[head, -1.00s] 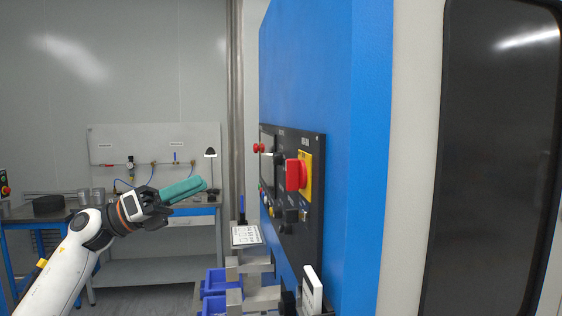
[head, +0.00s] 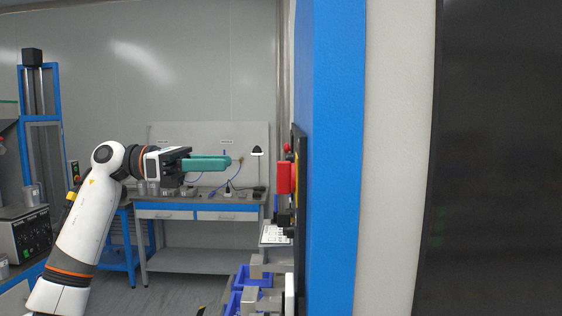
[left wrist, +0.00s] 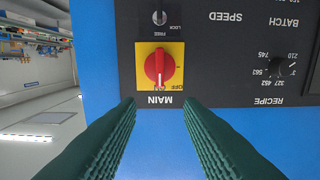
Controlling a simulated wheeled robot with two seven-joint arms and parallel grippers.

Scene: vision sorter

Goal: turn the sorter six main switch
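The main switch is a red rotary knob on a yellow plate at the edge of the blue sorter; in the head view the red knob (head: 285,177) is seen side-on. In the left wrist view, upside down, the red knob (left wrist: 159,68) sits on the yellow plate (left wrist: 143,84) above the printed words OFF and MAIN. My left gripper (head: 231,162) has teal fingers pointing level at the knob, with a gap between. In the left wrist view the fingers of my left gripper (left wrist: 158,101) are apart with nothing between them, the knob ahead. My right gripper does not show.
The black control panel (left wrist: 232,60) carries a recipe dial (left wrist: 276,67) and a lock key switch (left wrist: 160,17). Blue bins (head: 238,284) and a grey fixture stand below it. A workbench (head: 205,200) is behind. Open air lies between gripper and panel.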

